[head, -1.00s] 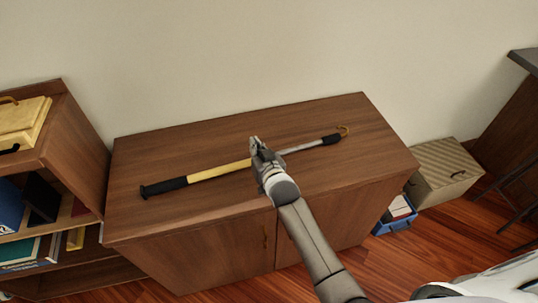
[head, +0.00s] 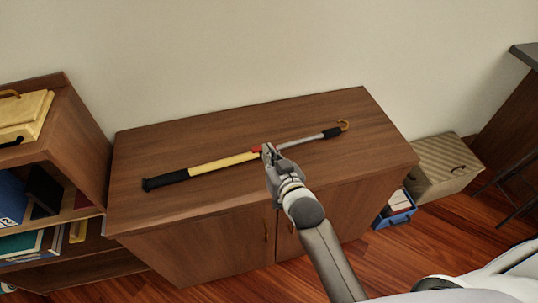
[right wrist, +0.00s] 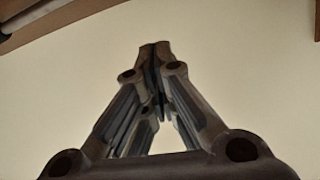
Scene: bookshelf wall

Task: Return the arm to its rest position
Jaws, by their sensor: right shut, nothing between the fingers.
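My right gripper (head: 268,152) is in the middle of the head view, in front of the wooden cabinet top and overlapping the middle of the pole in the picture. Its fingers are together and empty in the right wrist view (right wrist: 155,52), against a plain pale background. A long pole (head: 222,163) with a black grip, a yellow section, a red collar, a grey section and a brass hook lies across the cabinet top. My left gripper does not show.
The low wooden cabinet (head: 200,245) stands against the wall. A bookshelf (head: 85,155) with a yellow box (head: 25,115) is at the left. A striped box (head: 445,165) and a blue bin (head: 397,215) stand on the floor at the right. A dark counter (head: 520,95) is at the far right.

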